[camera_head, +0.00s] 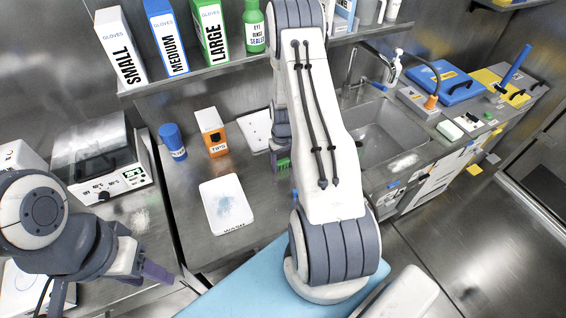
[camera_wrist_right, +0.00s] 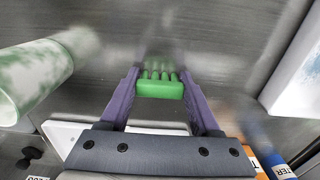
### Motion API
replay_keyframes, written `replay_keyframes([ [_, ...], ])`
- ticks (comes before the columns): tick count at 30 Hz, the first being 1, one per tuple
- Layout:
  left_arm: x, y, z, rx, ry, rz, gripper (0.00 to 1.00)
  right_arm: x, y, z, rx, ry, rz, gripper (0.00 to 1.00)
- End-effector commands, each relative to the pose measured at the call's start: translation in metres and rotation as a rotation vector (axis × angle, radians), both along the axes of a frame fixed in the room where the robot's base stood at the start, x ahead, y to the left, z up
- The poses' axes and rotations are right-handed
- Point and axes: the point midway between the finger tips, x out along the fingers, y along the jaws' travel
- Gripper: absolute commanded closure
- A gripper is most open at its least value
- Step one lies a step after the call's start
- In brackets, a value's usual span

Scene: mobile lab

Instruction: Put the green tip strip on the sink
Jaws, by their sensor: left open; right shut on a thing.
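The green tip strip (camera_wrist_right: 160,89) is between the purple fingers of my right gripper (camera_wrist_right: 160,78) in the right wrist view, its row of tips pointing away from the camera. My right gripper is shut on it. In the head view my right arm hides most of that gripper; a small green patch (camera_head: 284,164) shows at the arm's left edge, over the counter. The sink (camera_head: 392,132) is a steel basin to the right of that arm, partly covered by it. My left gripper (camera_head: 150,277) is open and empty at the lower left.
A shelf (camera_head: 200,78) with glove boxes runs above. A faucet (camera_head: 352,70) rises behind the sink. A blue case (camera_head: 443,82) lies further right.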

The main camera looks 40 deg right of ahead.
Motion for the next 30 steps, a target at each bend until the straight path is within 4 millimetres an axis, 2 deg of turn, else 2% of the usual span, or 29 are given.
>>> replay_keyframes([
  [2, 0.000, 0.000, -0.003, 0.000, 0.000, 0.000, 0.50, 0.000, 0.000, -0.004, 0.000, 0.001, 0.000, 0.88],
  [3, 0.000, 0.000, -0.003, 0.000, 0.000, 0.000, 0.50, 0.000, 0.000, -0.003, 0.000, 0.000, 0.000, 0.29],
  [5, 0.000, 0.000, -0.002, 0.000, 0.000, 0.000, 0.50, 0.000, 0.000, -0.003, 0.000, 0.000, 0.000, 0.06],
  [14, 0.000, 0.000, -0.002, 0.000, 0.000, 0.000, 0.50, 0.000, 0.000, -0.002, 0.000, 0.000, 0.000, 0.06],
  [17, 0.000, 0.000, 0.003, 0.000, 0.000, 0.000, 0.50, 0.000, 0.000, 0.004, 0.000, 0.000, 0.000, 0.06],
  [19, 0.000, 0.000, -0.003, 0.000, 0.000, 0.000, 0.50, 0.001, -0.001, 0.008, -0.001, -0.002, 0.000, 0.06],
  [23, 0.000, 0.000, -0.008, 0.000, 0.000, 0.000, 0.50, 0.001, -0.001, 0.030, -0.003, -0.004, 0.000, 0.06],
  [30, 0.000, 0.000, -0.019, 0.000, 0.000, -0.001, 0.50, 0.001, -0.001, 0.082, -0.003, -0.005, 0.000, 0.06],
])
